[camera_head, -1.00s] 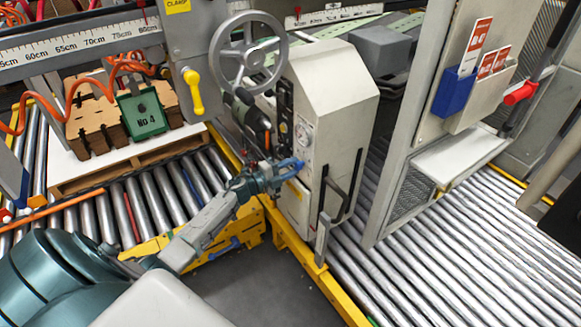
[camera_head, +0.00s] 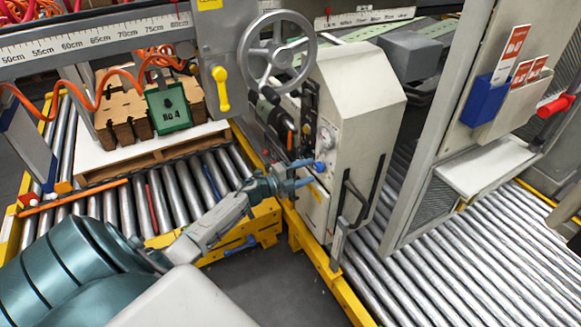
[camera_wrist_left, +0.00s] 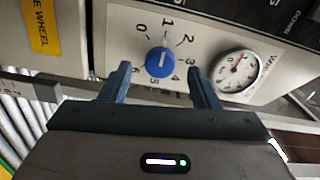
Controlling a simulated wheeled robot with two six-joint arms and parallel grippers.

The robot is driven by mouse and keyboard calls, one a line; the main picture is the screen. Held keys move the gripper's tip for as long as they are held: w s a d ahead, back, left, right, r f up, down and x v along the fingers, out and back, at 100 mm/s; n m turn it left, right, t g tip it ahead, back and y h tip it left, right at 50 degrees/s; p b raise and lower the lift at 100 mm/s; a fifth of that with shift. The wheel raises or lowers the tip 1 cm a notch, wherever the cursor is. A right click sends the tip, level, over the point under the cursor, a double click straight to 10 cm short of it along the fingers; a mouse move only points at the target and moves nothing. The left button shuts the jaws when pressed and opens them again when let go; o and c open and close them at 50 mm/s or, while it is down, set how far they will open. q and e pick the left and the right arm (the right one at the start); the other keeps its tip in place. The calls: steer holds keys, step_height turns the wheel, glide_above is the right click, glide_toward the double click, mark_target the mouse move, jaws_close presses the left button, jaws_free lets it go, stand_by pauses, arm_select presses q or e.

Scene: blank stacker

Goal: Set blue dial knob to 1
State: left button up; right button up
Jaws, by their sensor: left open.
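The blue dial knob (camera_head: 319,166) sits on the front panel of the grey machine housing (camera_head: 362,90). In the left wrist view the knob (camera_wrist_left: 160,61) shows face-on, with numbers 0 to 6 printed around it. Its white mark stands nearly upright, in line with the 1 at the top. I cannot tell which end of the mark is the pointer. My left gripper (camera_head: 309,174) is open in front of the panel. In the wrist view its fingers (camera_wrist_left: 158,72) stand apart on either side of the knob, with visible gaps. My right gripper is not in view.
A round gauge (camera_wrist_left: 237,72) lies right of the knob. A handwheel (camera_head: 277,52) and a yellow lever (camera_head: 220,88) stand above left. A black handle (camera_head: 353,205) projects from the housing's lower front. A yellow rail (camera_head: 318,255) runs below. Dark floor (camera_head: 285,290) is free in front.

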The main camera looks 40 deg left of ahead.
arm_select(q)
steer(key=b+v, duration=0.2)
steer(key=v, duration=0.6)
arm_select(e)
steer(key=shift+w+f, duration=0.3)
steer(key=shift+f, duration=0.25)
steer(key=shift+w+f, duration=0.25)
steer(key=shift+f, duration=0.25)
arm_select(q)
steer(key=shift+s+a, duration=0.1)
steer(key=shift+s, duration=0.05)
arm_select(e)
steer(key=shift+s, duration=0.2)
